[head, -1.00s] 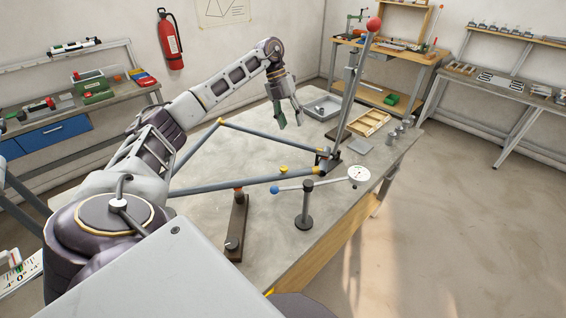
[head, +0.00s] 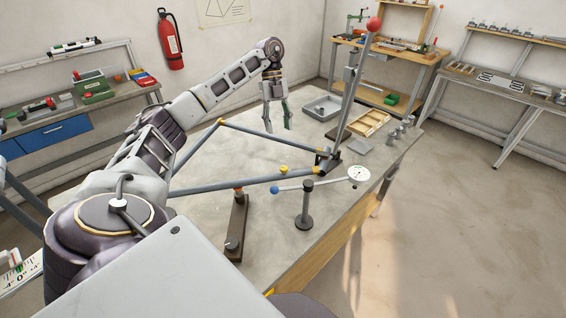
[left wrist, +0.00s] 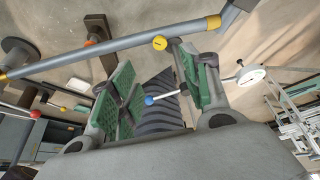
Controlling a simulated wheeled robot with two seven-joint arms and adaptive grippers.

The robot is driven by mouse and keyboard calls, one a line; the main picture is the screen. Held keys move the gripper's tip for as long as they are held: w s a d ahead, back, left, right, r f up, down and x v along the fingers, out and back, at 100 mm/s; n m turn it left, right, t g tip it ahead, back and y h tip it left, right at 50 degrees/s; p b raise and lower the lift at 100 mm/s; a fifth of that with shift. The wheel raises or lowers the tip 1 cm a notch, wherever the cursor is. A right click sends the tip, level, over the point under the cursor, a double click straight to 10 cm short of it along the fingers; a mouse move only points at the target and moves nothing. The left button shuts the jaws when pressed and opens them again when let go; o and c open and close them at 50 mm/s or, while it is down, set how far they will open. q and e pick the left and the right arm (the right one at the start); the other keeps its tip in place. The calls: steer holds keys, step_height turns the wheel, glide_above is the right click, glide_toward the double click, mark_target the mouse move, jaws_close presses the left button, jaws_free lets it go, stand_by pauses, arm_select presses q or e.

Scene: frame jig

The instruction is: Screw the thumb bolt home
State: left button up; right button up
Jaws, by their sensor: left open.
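A yellow knob (head: 284,170), which looks like the thumb bolt, sits on top of the grey frame tube (head: 235,184). It also shows in the left wrist view (left wrist: 159,42), against the tube and just beyond the fingertips. How deep it sits cannot be told. My left gripper (head: 278,128) is open and empty, with its fingers pointing down beyond the far tube, well apart from the knob. The left wrist view shows its green-padded fingers (left wrist: 152,62) spread. My right gripper is not in view.
A dial gauge stand (head: 305,207) with a white dial (head: 359,175) stands right of the knob. A dark block (head: 237,228) lies nearer. A tall post with a red ball (head: 374,24), a grey tray (head: 321,107) and a wooden tray (head: 371,123) stand toward the right.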

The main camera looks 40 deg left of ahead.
arm_select(q)
steer(key=shift+f, duration=0.15)
steer(key=p, duration=0.1)
glide_toward(284, 168)
steer(key=shift+x, duration=3.9)
steer(key=shift+a, duration=0.1)
steer(key=shift+c, duration=0.3)
jaws_close()
